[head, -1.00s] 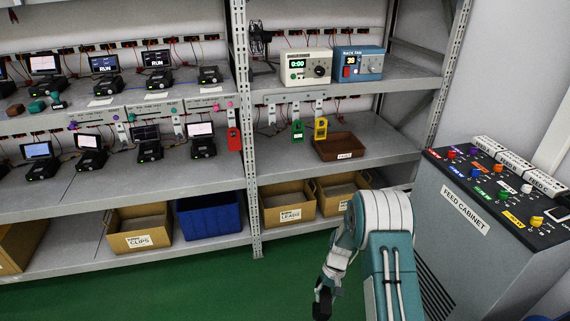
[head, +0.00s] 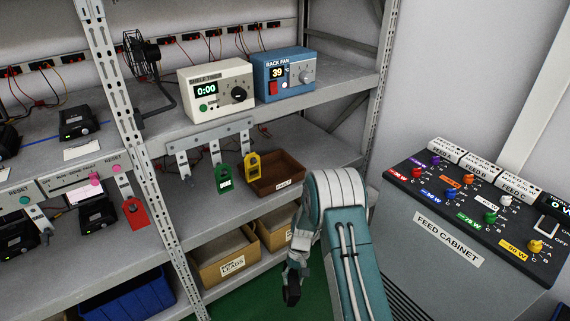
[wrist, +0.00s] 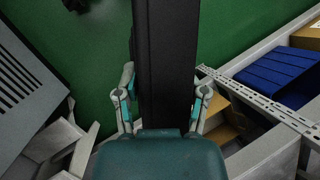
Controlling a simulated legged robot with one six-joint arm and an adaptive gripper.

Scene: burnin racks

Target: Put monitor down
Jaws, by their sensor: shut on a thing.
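My gripper (head: 292,268) hangs low in front of the shelves in the head view. In the wrist view, its two fingers (wrist: 163,108) are shut on the sides of a long black thing (wrist: 165,60), seemingly the monitor. Only a dark end of it (head: 292,292) shows below the gripper in the head view; no screen is visible on it. It is held in the air above the green floor. Other black monitors stand on the upper shelf (head: 78,122) and middle shelf (head: 97,214) at the left.
A shelf timer (head: 215,90) and a rack fan unit (head: 284,75) stand on the upper shelf. A brown tray (head: 275,185), green tag (head: 223,178) and yellow tag (head: 251,166) are on the middle level. Cardboard bins (head: 228,262) sit below. The feed cabinet (head: 415,235) stands close at right.

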